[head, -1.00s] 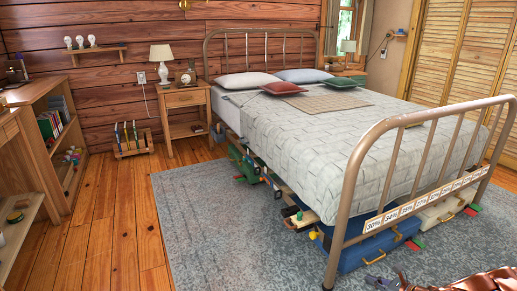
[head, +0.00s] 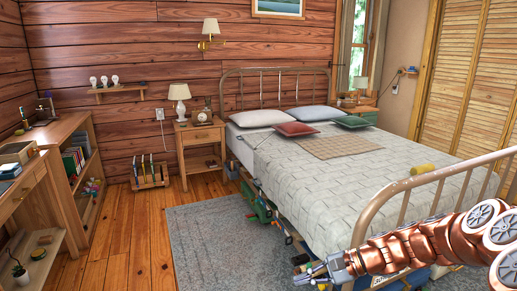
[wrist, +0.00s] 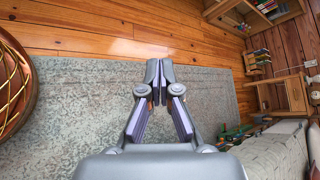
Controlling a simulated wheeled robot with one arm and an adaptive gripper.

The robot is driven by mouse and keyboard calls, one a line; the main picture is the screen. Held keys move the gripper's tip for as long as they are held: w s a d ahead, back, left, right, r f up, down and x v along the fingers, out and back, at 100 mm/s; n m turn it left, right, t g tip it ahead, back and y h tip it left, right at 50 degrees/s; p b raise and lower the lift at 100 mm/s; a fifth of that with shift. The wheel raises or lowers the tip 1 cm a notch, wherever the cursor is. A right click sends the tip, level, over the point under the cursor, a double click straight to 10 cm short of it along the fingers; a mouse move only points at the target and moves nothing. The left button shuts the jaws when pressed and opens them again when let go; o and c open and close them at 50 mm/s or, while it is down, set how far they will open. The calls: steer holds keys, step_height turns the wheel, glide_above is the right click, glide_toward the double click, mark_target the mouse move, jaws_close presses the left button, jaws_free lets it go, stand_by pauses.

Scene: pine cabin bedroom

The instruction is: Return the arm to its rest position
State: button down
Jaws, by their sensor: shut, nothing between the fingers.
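My gripper (head: 318,271) is at the lower right of the head view, at the end of my copper-coloured arm. It is beside the bed's foot rail, in front of the bed's near side. In the wrist view my gripper (wrist: 153,72) has its two fingertips together with nothing between them. The grey patterned rug (wrist: 90,95) lies below it. The bed (head: 345,170) with its white quilt stands behind and to the right of the arm.
The metal foot rail (head: 400,188) passes close behind my arm. Several things lie under the bed edge (head: 262,212). Wooden shelves (head: 85,185) stand at the left. A nightstand (head: 200,135) is by the back wall. The plank floor (head: 130,230) at the left is clear.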

steer(key=s+a+r+n+g+h+p, duration=0.25)
steer(key=s+r+n+p, duration=0.2)
steer(key=s+r, duration=0.3)
steer(key=s+a+r+n+g+h+p, duration=0.1)
steer(key=s+r+n+h+p, duration=0.2)
steer(key=s+r+p, duration=0.35)
steer(key=s+d+r+n+h+p, duration=0.2)
steer(key=s+d+r+h+p, duration=0.1)
steer(key=s, duration=0.5)
steer(key=s+d+r+n+h+p, duration=0.1)
steer(key=s+d+r+h+p, duration=0.2)
steer(key=s+d+r+p, duration=0.3)
steer(key=shift+s+d+r+n+h, duration=0.45)
steer(key=shift+s+r, duration=0.5)
steer(key=shift+s, duration=0.85)
